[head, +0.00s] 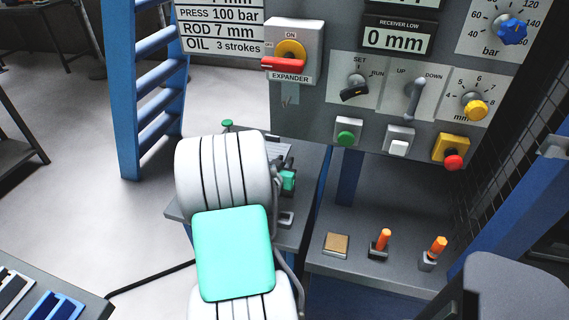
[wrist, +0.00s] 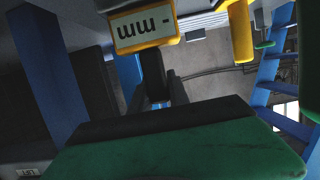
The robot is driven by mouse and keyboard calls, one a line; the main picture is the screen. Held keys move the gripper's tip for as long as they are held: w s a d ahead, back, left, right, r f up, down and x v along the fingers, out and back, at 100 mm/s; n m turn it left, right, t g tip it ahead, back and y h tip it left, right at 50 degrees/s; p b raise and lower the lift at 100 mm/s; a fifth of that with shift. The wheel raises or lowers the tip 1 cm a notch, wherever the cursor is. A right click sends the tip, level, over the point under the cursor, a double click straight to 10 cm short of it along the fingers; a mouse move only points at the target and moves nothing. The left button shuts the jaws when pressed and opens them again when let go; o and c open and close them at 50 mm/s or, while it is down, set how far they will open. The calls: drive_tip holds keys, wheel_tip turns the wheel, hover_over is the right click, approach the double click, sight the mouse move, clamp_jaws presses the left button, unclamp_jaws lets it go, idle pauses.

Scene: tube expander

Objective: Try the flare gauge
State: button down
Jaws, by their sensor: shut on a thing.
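In the wrist view a yellow-framed gauge (wrist: 143,27) shows a pale display with a dash and "mm", upside down. A dark stem (wrist: 153,75) runs from it down behind a green, black-edged block. This block seems to be part of my gripper (wrist: 165,145); both fingertips cannot be made out clearly. The gauge appears to be the thing held, though the contact is hidden. A small green part (head: 288,180) shows at the bench beside my arm.
The control panel (head: 316,115) stands behind the bench, with the red expander switch (head: 285,63) and several knobs. A brass-coloured block (head: 336,243) and two orange-handled pieces (head: 382,241) (head: 437,247) stand on the right shelf. A blue rack (head: 123,90) stands at left.

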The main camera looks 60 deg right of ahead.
drive_tip(key=shift+f+b, duration=0.25)
drive_tip(key=shift+b, duration=0.05)
drive_tip(key=c, duration=1.3)
unclamp_jaws()
drive_tip(key=shift+o, duration=0.2)
drive_tip(key=shift+r+p, duration=0.2)
drive_tip(key=shift+p, duration=0.2)
